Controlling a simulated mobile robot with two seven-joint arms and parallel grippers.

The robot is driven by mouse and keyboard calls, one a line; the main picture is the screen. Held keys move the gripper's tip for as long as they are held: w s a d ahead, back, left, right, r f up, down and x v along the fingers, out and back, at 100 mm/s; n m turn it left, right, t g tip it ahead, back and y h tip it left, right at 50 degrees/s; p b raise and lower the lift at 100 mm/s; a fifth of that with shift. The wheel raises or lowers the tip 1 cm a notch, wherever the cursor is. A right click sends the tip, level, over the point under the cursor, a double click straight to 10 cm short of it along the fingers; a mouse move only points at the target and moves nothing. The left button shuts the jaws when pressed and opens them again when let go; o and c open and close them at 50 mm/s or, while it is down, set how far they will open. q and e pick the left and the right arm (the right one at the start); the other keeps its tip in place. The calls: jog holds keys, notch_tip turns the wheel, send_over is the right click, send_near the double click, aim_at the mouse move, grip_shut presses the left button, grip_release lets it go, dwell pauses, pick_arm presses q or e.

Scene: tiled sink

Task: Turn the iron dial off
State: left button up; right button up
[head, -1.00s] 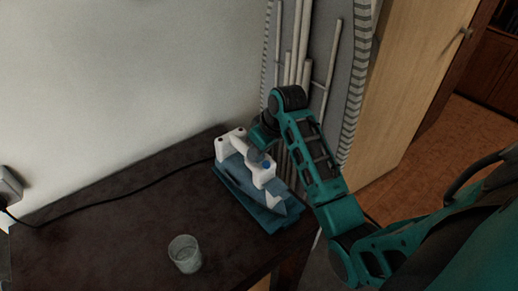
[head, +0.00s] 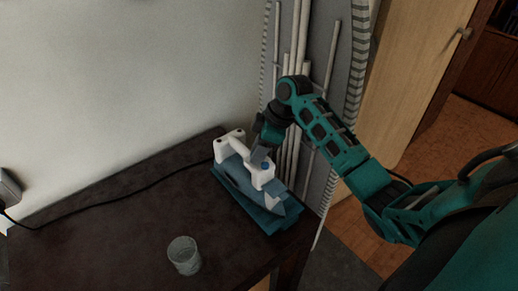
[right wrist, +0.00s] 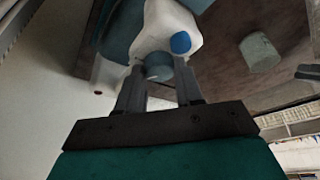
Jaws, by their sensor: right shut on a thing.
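A white and blue iron (head: 261,177) rests on a blue stand (head: 240,203) on the dark table. In the right wrist view, the iron's white body (right wrist: 165,22) carries a bright blue button (right wrist: 180,43). Below it is a grey-blue round knob, the iron dial (right wrist: 158,70). My right gripper (head: 259,154) is over the iron's back side, pointing down. In the right wrist view its two fingers (right wrist: 160,84) are on either side of the dial, shut on it. The dial is hidden by the gripper in the head view. My left gripper is not in view.
A clear glass (head: 184,256) stands at the table's front. A black cord (head: 110,192) runs from the iron to a wall socket (head: 8,186). The table's left part (head: 90,240) is mostly clear.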

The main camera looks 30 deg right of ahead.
dwell(0.5)
jog(key=o, duration=1)
jog(key=shift+o, duration=0.2)
jog(key=v, duration=1.3)
jog(key=shift+w, duration=0.1)
